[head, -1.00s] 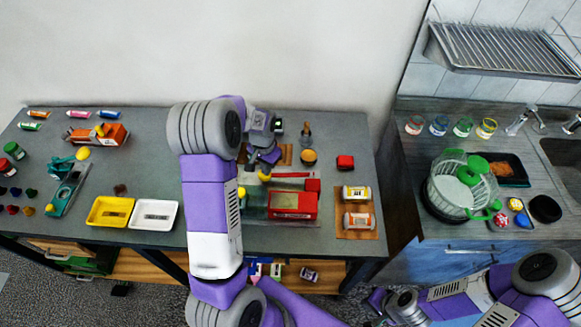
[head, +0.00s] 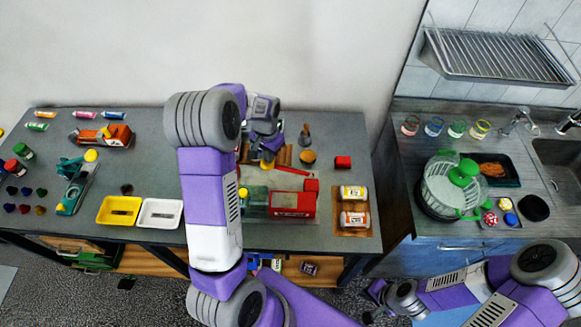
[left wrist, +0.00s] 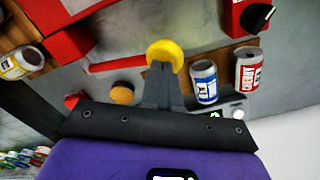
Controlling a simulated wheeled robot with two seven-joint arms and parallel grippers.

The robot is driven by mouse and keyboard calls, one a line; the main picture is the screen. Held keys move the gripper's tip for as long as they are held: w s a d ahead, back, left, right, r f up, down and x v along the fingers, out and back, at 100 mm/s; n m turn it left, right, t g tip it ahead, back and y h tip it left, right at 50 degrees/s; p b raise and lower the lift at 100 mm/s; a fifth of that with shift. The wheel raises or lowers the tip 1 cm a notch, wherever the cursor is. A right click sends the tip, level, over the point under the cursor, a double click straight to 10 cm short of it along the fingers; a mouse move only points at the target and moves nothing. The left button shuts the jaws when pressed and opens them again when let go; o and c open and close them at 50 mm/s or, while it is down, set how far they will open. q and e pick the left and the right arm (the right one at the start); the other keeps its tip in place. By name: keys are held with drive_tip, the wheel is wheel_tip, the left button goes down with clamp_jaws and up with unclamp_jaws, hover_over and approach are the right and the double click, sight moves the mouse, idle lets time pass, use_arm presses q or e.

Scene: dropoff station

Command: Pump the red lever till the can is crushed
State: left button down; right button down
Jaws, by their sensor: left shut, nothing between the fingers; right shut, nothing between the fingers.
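The lever (left wrist: 115,63) and knob (left wrist: 165,52) also show in the left wrist view. My left gripper (left wrist: 163,72) is shut and empty, its fingertips right at the knob; I cannot tell if they touch. No can shows inside the crusher; my left arm covers part of it. My right gripper (head: 374,298) is low, away from the bench, and shut.
Two cans (head: 353,192) lie on a wooden board (head: 352,231) right of the crusher. Upright cans (left wrist: 203,82) show near the left gripper. A red block (head: 343,162) is close by. A yellow tray (head: 119,210) and a white tray (head: 160,212) lie to the left.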

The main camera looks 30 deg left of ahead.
sight(267, 166)
use_arm(q)
drive_tip(key=shift+s+a+f+b, duration=0.15)
drive_tip(key=shift+f+b, duration=0.3)
drive_tip(key=shift+f, duration=0.15)
drive_tip(key=shift+s+a+f+b, duration=0.1)
drive_tip(key=shift+s+f+b, duration=0.05)
drive_tip(key=shift+f+b, duration=0.4)
drive_tip(key=shift+a+f, duration=0.1)
drive_tip(key=shift+f, duration=0.15)
drive_tip(key=shift+s+f+b, duration=0.1)
drive_tip(key=shift+f+b, duration=0.95)
drive_tip(key=shift+f, duration=0.35)
